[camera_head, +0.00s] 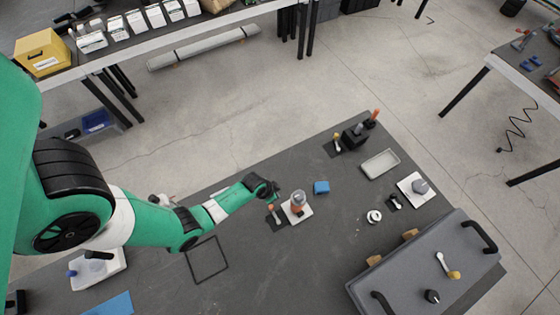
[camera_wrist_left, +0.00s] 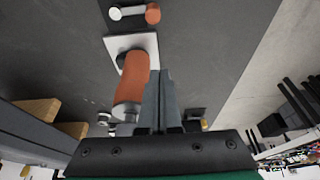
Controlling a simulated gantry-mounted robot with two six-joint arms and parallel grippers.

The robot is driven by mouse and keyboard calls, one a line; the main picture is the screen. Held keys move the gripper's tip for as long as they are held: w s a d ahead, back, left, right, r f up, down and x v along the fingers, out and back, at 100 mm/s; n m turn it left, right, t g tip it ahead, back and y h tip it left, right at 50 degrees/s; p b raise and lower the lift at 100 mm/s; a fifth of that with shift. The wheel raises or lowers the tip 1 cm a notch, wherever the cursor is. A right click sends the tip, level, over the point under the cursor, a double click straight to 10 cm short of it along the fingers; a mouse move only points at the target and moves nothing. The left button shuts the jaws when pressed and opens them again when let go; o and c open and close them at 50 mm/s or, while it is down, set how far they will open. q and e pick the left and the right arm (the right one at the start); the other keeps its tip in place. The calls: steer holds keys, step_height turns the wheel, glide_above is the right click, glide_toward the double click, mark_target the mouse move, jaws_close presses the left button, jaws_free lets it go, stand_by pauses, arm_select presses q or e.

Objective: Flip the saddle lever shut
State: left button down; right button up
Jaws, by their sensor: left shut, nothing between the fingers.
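My left gripper (camera_head: 274,191) is shut and empty, low over the dark table. In the wrist view its fingers (camera_wrist_left: 161,74) point past an orange cylinder (camera_wrist_left: 134,82), close to its right side; I cannot tell if they touch. The cylinder, with a pale top (camera_head: 298,197), stands on a white square plate (camera_head: 305,213). Beside the plate is a small lever with an orange tip (camera_head: 271,208), also in the wrist view (camera_wrist_left: 152,13). Other small levers are a yellow-tipped one (camera_head: 337,138) and one on a grey case (camera_head: 442,258). None is marked as the saddle lever.
A blue block (camera_head: 321,187) lies right of the cylinder. Further right are a white ring (camera_head: 374,216), a grey tray (camera_head: 380,164) and a knob on a white plate (camera_head: 419,187). The grey case (camera_head: 400,272) has black handles. A black box (camera_head: 354,136) stands behind. The table's middle front is bare.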

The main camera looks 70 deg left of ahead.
mark_target(271, 208)
arm_select(q)
steer(key=b+x, duration=0.2)
steer(key=x, duration=0.1)
steer(key=b+x, duration=0.5)
steer(key=x, duration=0.2)
steer(key=shift+s+d+f, duration=0.2)
steer(key=shift+s+d, duration=0.05)
steer(key=shift+d, duration=0.05)
steer(key=s, duration=0.1)
steer(key=s+p, duration=0.2)
steer(key=shift+s+d+r, duration=0.2)
steer(key=shift+d+r, duration=0.05)
steer(key=shift+d, duration=0.1)
steer(key=shift+s+f, duration=0.1)
steer(key=shift+s, duration=0.15)
